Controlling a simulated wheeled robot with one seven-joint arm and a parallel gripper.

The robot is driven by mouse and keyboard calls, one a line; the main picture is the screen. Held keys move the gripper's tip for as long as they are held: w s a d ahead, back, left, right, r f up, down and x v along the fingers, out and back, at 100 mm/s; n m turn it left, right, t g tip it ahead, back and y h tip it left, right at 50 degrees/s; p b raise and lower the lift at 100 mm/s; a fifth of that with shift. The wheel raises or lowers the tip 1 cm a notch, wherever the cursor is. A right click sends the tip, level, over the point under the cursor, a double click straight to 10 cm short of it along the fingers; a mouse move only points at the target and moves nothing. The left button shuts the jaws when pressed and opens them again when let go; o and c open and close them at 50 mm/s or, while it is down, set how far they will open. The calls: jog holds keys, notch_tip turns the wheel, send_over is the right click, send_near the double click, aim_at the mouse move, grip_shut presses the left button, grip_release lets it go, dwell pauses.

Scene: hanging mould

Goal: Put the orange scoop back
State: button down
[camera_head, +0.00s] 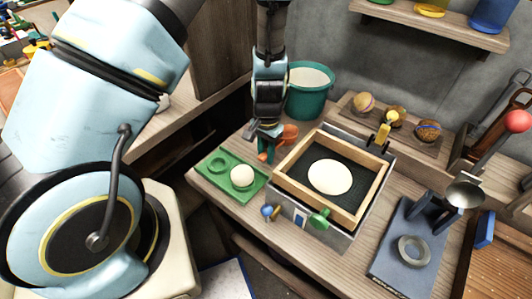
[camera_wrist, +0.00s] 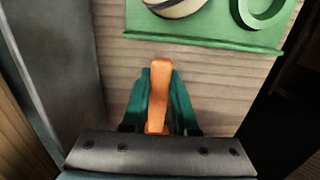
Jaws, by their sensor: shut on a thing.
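The orange scoop (camera_head: 288,133) is at my gripper (camera_head: 267,152), in front of the teal bucket. In the wrist view, its orange handle (camera_wrist: 158,90) stands between the two teal fingers of my gripper (camera_wrist: 158,88), which are shut on it. The scoop's bowl is hidden in the wrist view. The green tray (camera_head: 217,184) lies just left of my gripper, with a round recess and a pale ball (camera_head: 242,175) on it. It also shows at the top of the wrist view (camera_wrist: 205,40). I cannot tell whether the scoop touches the table.
The teal bucket (camera_head: 308,101) with white contents stands behind my gripper. A wood-framed box (camera_head: 345,211) with a pale disc (camera_head: 330,177) stands right of it. A blue-grey stand (camera_head: 398,270) with a ring is farther right. Several balls sit on a rack (camera_head: 365,119) at the back.

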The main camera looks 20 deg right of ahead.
jog(key=shift+f, duration=0.2)
jog(key=shift+f, duration=0.2)
jog(key=c, duration=0.7)
grip_release()
jog(key=shift+r, duration=0.1)
jog(key=r, duration=0.6)
jog(key=r+b, duration=0.1)
jog(key=r, duration=0.5)
jog(key=shift+w+d+r+b, duration=0.1)
jog(key=shift+d+r+b, duration=0.1)
jog(key=shift+b, duration=0.1)
